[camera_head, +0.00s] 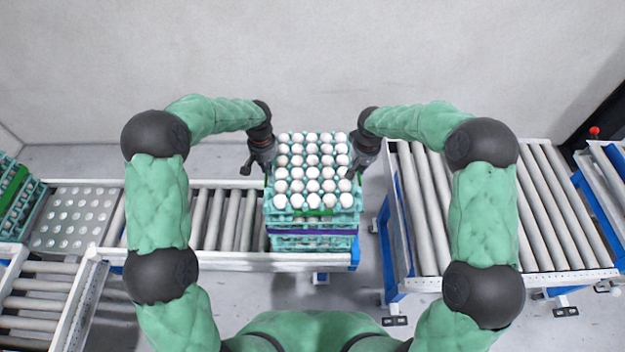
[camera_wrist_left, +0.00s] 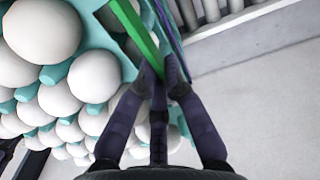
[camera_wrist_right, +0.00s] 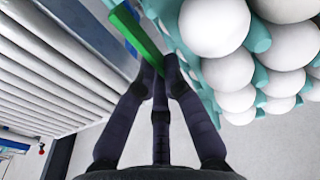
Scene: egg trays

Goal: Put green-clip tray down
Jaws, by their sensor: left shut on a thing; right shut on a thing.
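The green-clip tray (camera_head: 289,213) is teal, full of white eggs, and is the top layer of a stack in the middle of the head view. Its green clip (camera_head: 314,213) shows at the front edge. My left gripper (camera_head: 258,165) is at the tray's left side; in the left wrist view its fingers (camera_wrist_left: 158,75) are shut on a green clip (camera_wrist_left: 138,32). My right gripper (camera_head: 362,167) is at the right side; in the right wrist view its fingers (camera_wrist_right: 160,72) are shut on a green clip (camera_wrist_right: 135,30). I cannot tell whether the tray touches the layer below.
A lower tray with a purple clip (camera_head: 313,232) is under it, at the end of the left roller conveyor (camera_head: 225,225). Another roller conveyor (camera_head: 540,200) stands right, across a floor gap. More teal trays (camera_head: 15,190) stand far left beside a perforated plate (camera_head: 72,218).

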